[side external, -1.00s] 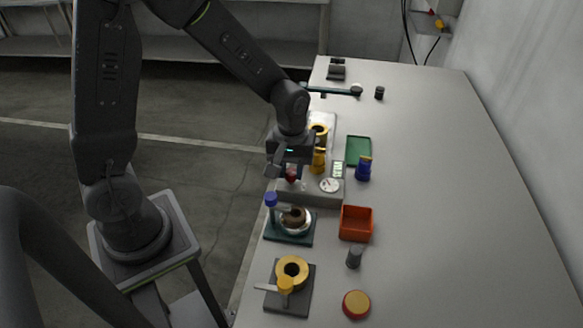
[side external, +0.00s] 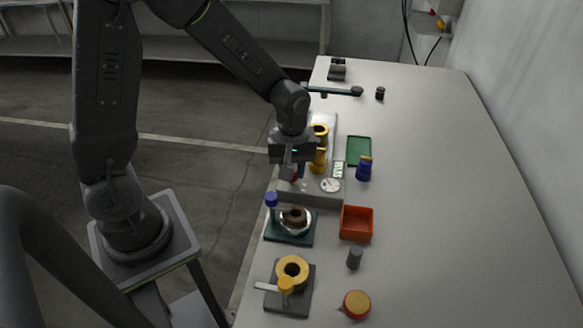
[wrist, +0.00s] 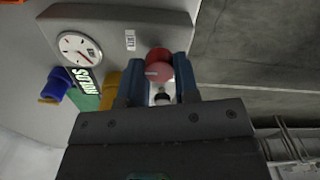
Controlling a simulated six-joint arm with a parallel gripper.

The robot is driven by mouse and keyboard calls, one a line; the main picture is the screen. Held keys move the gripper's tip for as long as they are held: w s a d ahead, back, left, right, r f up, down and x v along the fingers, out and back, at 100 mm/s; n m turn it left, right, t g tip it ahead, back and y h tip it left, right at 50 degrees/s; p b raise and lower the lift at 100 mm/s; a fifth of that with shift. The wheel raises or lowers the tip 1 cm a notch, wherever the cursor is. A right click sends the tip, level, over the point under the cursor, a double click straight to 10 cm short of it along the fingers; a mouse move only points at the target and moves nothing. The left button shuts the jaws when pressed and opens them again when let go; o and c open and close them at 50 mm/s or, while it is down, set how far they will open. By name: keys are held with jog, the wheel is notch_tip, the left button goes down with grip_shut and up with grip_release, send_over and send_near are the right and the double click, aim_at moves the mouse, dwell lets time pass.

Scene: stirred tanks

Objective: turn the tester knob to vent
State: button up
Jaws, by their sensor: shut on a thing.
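The tester (side external: 315,199) is a grey box on the bench with a round white gauge (side external: 330,185), which also shows in the wrist view (wrist: 79,48). A small lit display with characters (wrist: 82,79) is beside the gauge. The red knob (wrist: 158,64) sits between my gripper's blue fingers in the wrist view. My gripper (wrist: 159,80) is shut on the knob from above. In the side view my gripper (side external: 296,173) is over the tester's left part and mostly hides the knob. The knob's pointer position and the vent mark cannot be read.
A teal stand with a round vessel (side external: 295,219) is just in front of the tester. An orange tray (side external: 357,223), a green tray (side external: 358,151) and a blue-and-yellow piece (side external: 364,168) are to its right. The bench's right side is clear.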

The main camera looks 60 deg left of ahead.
jog(key=o, duration=0.9)
notch_tip(320, 180, up, 14)
jog(key=shift+f, duration=0.1)
jog(key=s+r+m+t, duration=0.1)
jog(key=s+m+t, duration=0.1)
jog(key=s+m, duration=0.2)
jog(key=s+r+m+t, duration=0.1)
jog(key=s+m, duration=0.3)
jog(key=s+d+r+m+t, duration=0.1)
jog(key=s+r+m+t, duration=0.1)
jog(key=s+m, duration=0.2)
jog(key=shift+s+d+t, duration=0.1)
jog(key=shift+s+t, duration=0.2)
jog(key=shift+s, duration=0.25)
